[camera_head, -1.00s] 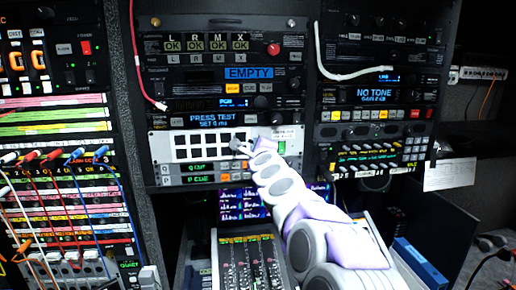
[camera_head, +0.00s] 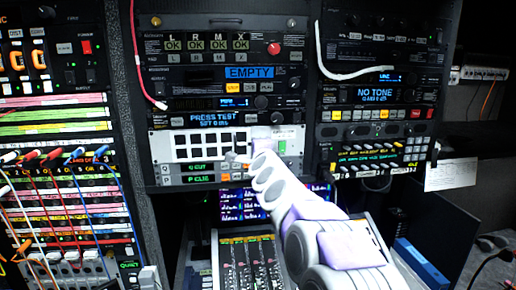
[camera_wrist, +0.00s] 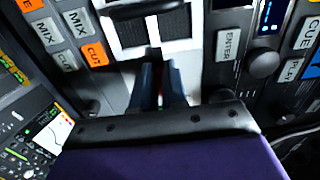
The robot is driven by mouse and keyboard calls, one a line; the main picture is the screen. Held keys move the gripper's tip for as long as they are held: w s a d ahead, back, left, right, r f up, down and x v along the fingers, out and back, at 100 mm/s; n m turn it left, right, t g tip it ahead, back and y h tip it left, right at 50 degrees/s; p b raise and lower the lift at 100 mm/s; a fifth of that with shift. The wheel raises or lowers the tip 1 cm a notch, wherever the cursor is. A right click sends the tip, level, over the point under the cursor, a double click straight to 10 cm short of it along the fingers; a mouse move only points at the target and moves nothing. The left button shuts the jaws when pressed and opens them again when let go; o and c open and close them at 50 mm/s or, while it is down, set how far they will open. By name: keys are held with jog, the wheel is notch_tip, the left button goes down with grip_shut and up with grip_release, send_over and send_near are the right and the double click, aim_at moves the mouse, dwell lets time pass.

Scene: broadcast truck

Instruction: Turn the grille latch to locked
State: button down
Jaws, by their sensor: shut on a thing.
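The white grille panel (camera_head: 164,147) with its dark rectangular openings is in the middle of the rack in the head view. Its lower part also shows at the top of the wrist view (camera_wrist: 196,20). My gripper (camera_head: 243,154) is at the right end of the openings, in front of the panel. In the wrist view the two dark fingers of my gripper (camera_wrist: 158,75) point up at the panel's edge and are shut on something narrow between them. I take this to be the grille latch, but the fingers hide nearly all of it, so its angle cannot be told.
A green marker (camera_head: 282,147) sits on the panel right of my gripper. Button rows (camera_head: 198,179) lie just below, and a display unit (camera_head: 213,118) just above. A mixing desk (camera_head: 245,262) stands below my arm. Loose patch cables (camera_head: 75,158) hang at the left.

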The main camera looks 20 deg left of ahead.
jog(key=shift+a+f, duration=0.15)
jog(key=shift+f, duration=0.15)
jog(key=c, duration=1.4)
grip_release()
jog(key=shift+s, duration=0.15)
jog(key=shift+o, duration=1)
jog(key=shift+a+r, duration=0.1)
jog(key=shift+a, duration=0.1)
jog(key=shift+d+r, duration=0.1)
jog(key=shift+d, duration=0.05)
jog(key=shift+d, duration=0.1)
jog(key=b+v, duration=0.3)
jog(key=v, duration=1.4)
